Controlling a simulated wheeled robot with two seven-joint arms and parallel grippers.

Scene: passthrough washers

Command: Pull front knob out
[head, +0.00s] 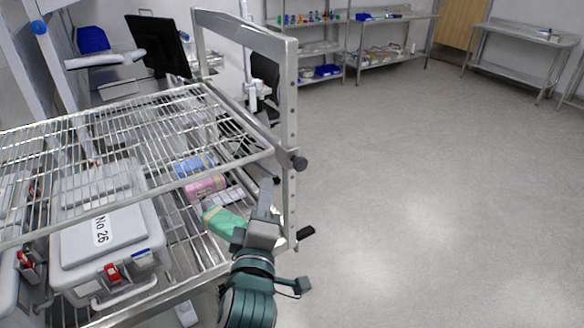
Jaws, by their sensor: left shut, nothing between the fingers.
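A dark round knob (299,162) sticks out from the near metal upright of the wire rack, at the height of the upper shelf. A second dark knob or lever (306,232) is lower, beside the foot of the same upright. I cannot tell for sure which one is the front knob. My left gripper (266,184) is shut and empty, its fingers pointing up, just left of the upright. It is below the upper knob and appears apart from both knobs. My right gripper is out of the picture.
The wire rack (100,125) fills the left side. A grey lidded box (115,235) labelled No 26 sits inside, with green (222,220), pink (205,187) and blue packs near my gripper. Open floor (420,210) lies to the right; steel tables stand behind.

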